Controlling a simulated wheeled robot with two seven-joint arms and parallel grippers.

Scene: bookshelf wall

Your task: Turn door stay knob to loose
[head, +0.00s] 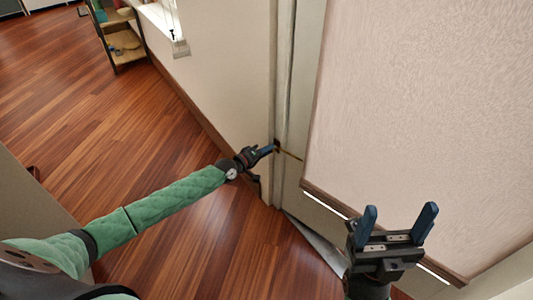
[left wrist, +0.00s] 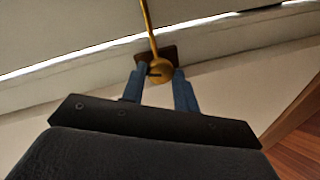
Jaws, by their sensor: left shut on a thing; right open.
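The door stay knob (left wrist: 160,72) is a round brass piece on a dark brown plate (left wrist: 172,53) in the left wrist view. A thin brass rod (left wrist: 147,22) runs up from it and also shows in the head view (head: 291,156). My left gripper (head: 272,148) reaches the door frame, and its blue fingers (left wrist: 160,75) are shut on the knob, one on each side. The fingers hide the knob's edges. My right gripper (head: 400,209) is open and empty in front of the pale panel.
A large pale textured panel (head: 420,110) with a brown bottom edge fills the right side. The door frame (head: 287,80) stands left of it. A shelf unit (head: 122,45) is at the back left. The wooden floor (head: 60,90) is clear at left.

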